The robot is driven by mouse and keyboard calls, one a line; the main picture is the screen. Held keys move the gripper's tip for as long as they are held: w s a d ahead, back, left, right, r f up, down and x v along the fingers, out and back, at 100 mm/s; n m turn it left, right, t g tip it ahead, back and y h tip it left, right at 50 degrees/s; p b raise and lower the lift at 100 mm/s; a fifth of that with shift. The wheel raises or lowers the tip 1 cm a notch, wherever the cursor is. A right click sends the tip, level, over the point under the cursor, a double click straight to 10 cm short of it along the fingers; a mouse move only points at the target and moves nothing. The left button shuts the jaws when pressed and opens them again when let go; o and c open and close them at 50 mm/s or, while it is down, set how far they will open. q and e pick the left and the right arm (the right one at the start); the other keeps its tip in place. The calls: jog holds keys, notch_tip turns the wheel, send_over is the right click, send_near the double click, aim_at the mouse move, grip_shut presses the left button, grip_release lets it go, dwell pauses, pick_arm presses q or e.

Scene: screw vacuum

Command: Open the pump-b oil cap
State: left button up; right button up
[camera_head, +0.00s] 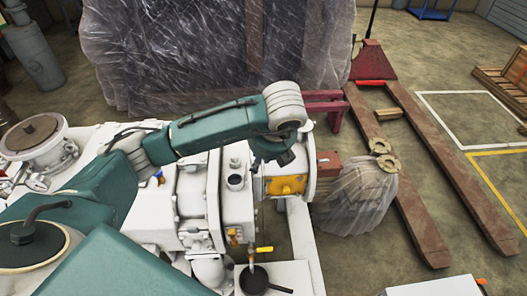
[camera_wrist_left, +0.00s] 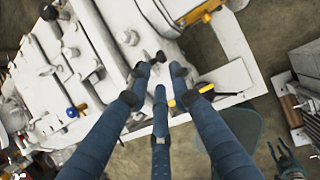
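The white pump (camera_head: 205,190) stands under my left arm, which reaches across it in the head view. The hand of my left gripper is mostly hidden behind its wrist there. In the left wrist view the three blue fingers of my left gripper (camera_wrist_left: 161,72) point at the pump, tips apart. A dark knob (camera_wrist_left: 158,57) shows between and just beyond the two upper tips; I cannot tell whether they touch it. My right gripper (camera_wrist_left: 287,160) shows small, fingers spread, in the wrist view's lower right corner.
A yellow-handled valve (camera_head: 258,250) and a black pan (camera_head: 258,279) are at the pump's near side. A yellow plate (camera_head: 285,185) is right of the cap. A plastic-wrapped crate (camera_head: 200,50) stands behind.

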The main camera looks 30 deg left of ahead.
pick_arm(q)
jog(key=shift+v, duration=2.3)
jog(key=shift+f, duration=0.1)
